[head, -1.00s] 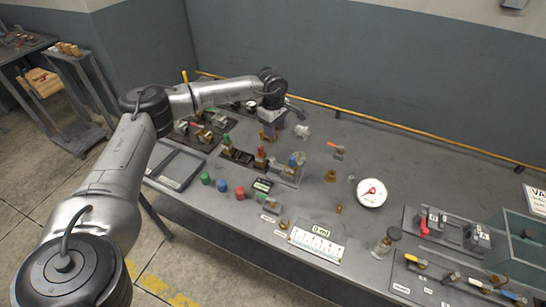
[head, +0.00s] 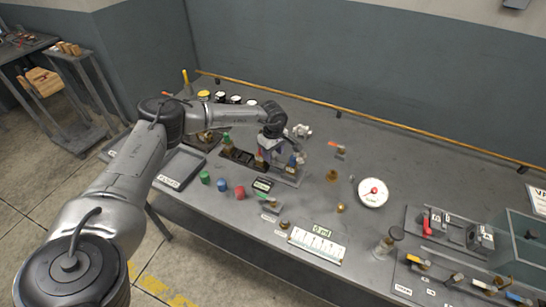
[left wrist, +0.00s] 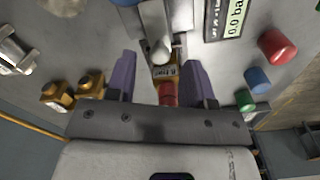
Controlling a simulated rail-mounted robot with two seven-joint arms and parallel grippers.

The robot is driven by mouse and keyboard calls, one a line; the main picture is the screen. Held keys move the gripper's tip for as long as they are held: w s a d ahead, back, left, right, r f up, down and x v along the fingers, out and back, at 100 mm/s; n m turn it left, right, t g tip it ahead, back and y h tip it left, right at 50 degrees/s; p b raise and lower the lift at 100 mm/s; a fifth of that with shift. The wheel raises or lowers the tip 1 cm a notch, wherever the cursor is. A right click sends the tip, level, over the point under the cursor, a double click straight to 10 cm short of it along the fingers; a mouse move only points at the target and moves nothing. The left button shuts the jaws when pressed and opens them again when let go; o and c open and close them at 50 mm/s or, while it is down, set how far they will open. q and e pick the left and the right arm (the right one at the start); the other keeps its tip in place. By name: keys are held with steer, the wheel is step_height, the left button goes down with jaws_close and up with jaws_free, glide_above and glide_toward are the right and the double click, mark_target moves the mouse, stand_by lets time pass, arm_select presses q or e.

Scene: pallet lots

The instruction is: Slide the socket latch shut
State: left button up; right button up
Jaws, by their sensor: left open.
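My left gripper (head: 270,152) is over the row of coloured-capped fittings on the table. In the left wrist view its two purple fingers (left wrist: 160,60) are apart. Between them is a brass, labelled fitting (left wrist: 165,73) with a red cap (left wrist: 167,93). A rounded grey knob (left wrist: 159,50) sits just above the fitting in that view, by a grey metal block; it may belong to the socket latch, but I cannot tell how far it is slid. In the head view the gripper partly hides this spot. I cannot see contact with either finger. My right gripper is not in view.
Nearby stand a blue-capped fitting (head: 294,160), a green knob (head: 205,177), a blue knob (head: 222,185), a red knob (head: 240,193) and a digital display (head: 262,184). A yellow rail (head: 370,122) runs along the back edge.

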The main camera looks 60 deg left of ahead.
arm_select(q)
steer(key=shift+f, duration=0.95)
jaws_close()
